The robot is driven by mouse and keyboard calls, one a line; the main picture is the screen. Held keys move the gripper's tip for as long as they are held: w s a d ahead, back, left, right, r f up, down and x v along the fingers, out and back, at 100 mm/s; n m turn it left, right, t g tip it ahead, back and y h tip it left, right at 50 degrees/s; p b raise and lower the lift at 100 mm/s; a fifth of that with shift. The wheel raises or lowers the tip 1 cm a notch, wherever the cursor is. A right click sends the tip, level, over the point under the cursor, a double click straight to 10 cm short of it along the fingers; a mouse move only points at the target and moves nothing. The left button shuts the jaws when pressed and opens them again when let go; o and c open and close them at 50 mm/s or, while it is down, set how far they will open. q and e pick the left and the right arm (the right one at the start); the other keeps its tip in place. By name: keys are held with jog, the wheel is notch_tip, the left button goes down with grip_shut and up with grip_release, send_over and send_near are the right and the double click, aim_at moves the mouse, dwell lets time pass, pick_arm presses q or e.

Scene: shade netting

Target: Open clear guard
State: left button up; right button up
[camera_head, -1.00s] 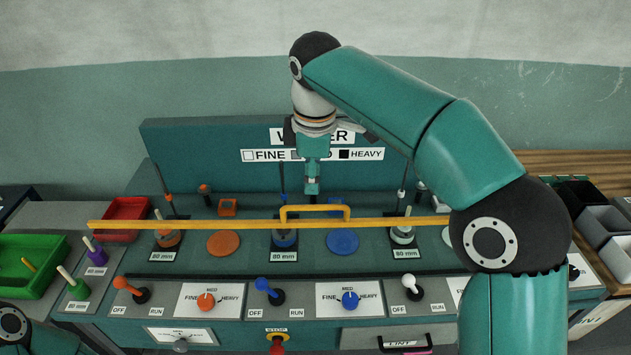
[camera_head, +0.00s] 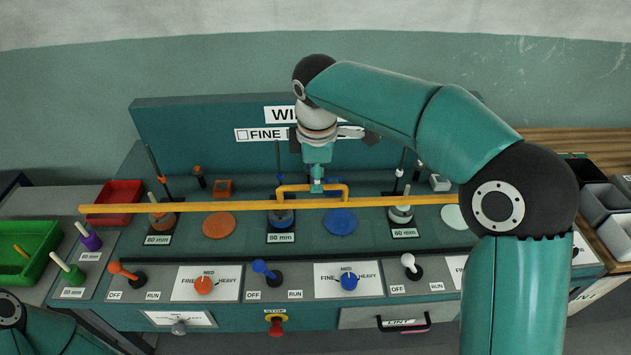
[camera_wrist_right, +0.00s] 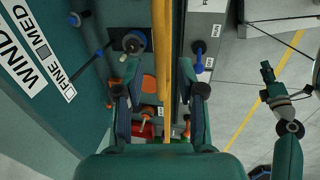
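The clear guard's see-through sheet is hard to make out. Its long yellow bar (camera_head: 400,201) runs across the front of the winder bench, with a raised yellow handle (camera_head: 290,188) near the middle. My right gripper (camera_head: 317,187) points down at the handle, its tip overlapping the handle's top in the head view. In the right wrist view my right gripper (camera_wrist_right: 161,95) has its fingers wide apart, with the yellow bar (camera_wrist_right: 161,45) running between them; contact cannot be told. My left gripper (camera_wrist_right: 268,76) shows small in the right wrist view, away from the bench; its fingers are unclear.
Behind the bar stand spindles and an orange disc (camera_head: 219,224) and a blue disc (camera_head: 341,221). Levers and dials, such as the blue dial (camera_head: 349,282), line the front panel. A green bin (camera_head: 22,250) and red bin (camera_head: 115,204) lie left; grey bins (camera_head: 603,205) stand right.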

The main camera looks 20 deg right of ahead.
jog(key=shift+w+d+f, duration=0.1)
jog(key=shift+w+f, duration=0.05)
jog(key=shift+f, duration=0.6)
jog(key=shift+w+f, duration=0.1)
jog(key=shift+f, duration=0.6)
grip_shut()
